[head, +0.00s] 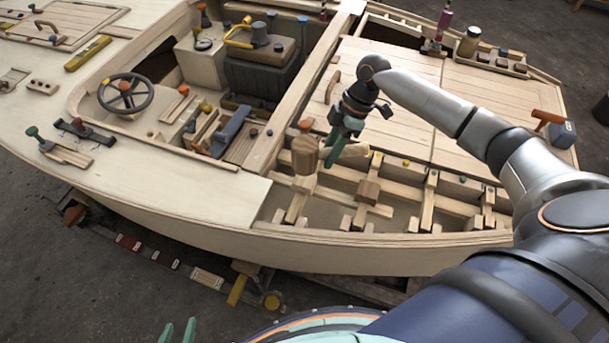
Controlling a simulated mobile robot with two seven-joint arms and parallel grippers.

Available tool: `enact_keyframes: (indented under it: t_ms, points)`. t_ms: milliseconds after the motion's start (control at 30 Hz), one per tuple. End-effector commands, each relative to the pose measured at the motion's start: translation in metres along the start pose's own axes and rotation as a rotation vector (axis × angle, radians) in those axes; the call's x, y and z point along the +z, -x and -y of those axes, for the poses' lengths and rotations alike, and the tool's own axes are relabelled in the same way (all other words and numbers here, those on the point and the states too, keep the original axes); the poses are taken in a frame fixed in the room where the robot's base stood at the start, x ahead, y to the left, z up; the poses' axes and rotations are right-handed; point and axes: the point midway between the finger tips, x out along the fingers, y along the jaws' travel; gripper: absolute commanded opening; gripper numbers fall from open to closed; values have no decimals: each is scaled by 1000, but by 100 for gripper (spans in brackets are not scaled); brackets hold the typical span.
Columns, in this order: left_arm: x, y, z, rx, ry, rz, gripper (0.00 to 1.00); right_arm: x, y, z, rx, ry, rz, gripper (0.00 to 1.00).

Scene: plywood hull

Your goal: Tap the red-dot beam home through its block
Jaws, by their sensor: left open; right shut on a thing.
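My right gripper (337,146) reaches over the open frame bay of the hull. Its green fingers are shut on a wooden mallet, whose round brown head (304,156) hangs at their left, above the bay. An orange-red dot (306,124) shows just behind the mallet head. I cannot tell for sure that it marks the red-dot beam. A pale crosswise beam (296,208) lies below the mallet head, its upper part hidden. A brown block (367,192) sits on the lengthwise rail. My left gripper (178,332) shows only its open green fingertips at the bottom edge.
Other crosswise beams (428,200) stand to the right in the bay. The plank deck (400,100) lies behind. An orange-handled hammer (551,122) rests at the far right. The cockpit with a steering wheel (125,92) is at left. The side deck (170,185) is mostly bare.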

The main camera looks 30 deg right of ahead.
Motion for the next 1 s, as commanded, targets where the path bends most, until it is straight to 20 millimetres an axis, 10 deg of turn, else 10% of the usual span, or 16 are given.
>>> enact_keyframes:
  t_ms: [1000]
  points:
    - [1,0,0,0,0,2,50,1,-4,-1,2,2,-3,0]
